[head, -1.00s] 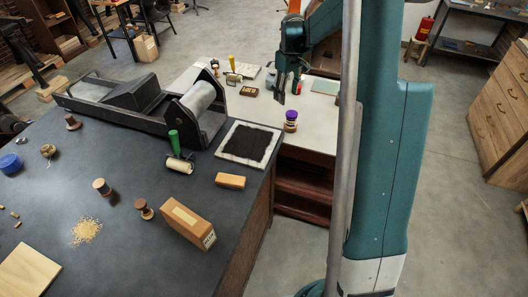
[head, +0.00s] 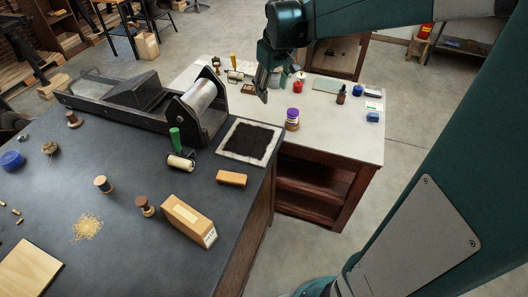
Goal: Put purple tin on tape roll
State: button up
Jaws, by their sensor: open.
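The purple tin (head: 293,113) sits on top of a brown roll (head: 292,126), which looks like the tape roll, near the left front of the pale-topped table. The two are stacked and look upright; how well they are centred is too small to tell. My gripper (head: 264,96) is open, pointing down, up and to the left of the stack in the picture. It is apart from the tin, and nothing shows between its fingers.
A red tin (head: 298,87), a dark bottle (head: 341,94), a blue tin (head: 357,90) and a blue block (head: 373,117) stand on the pale table (head: 335,125). The dark bench (head: 120,170) holds a press (head: 150,105) and an inked slab (head: 250,142).

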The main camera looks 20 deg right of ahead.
jog(key=s+a+t, duration=0.1)
jog(key=s+a, duration=0.4)
jog(key=s, duration=0.3)
jog(key=s+a+m+t, duration=0.1)
jog(key=s+a, duration=0.4)
jog(key=s, duration=0.4)
jog(key=s+a+m+t, duration=0.1)
jog(key=s+a+t, duration=0.1)
jog(key=s+a, duration=0.3)
jog(key=s, duration=0.4)
jog(key=shift+a+y, duration=0.25)
jog(key=shift+y, duration=0.05)
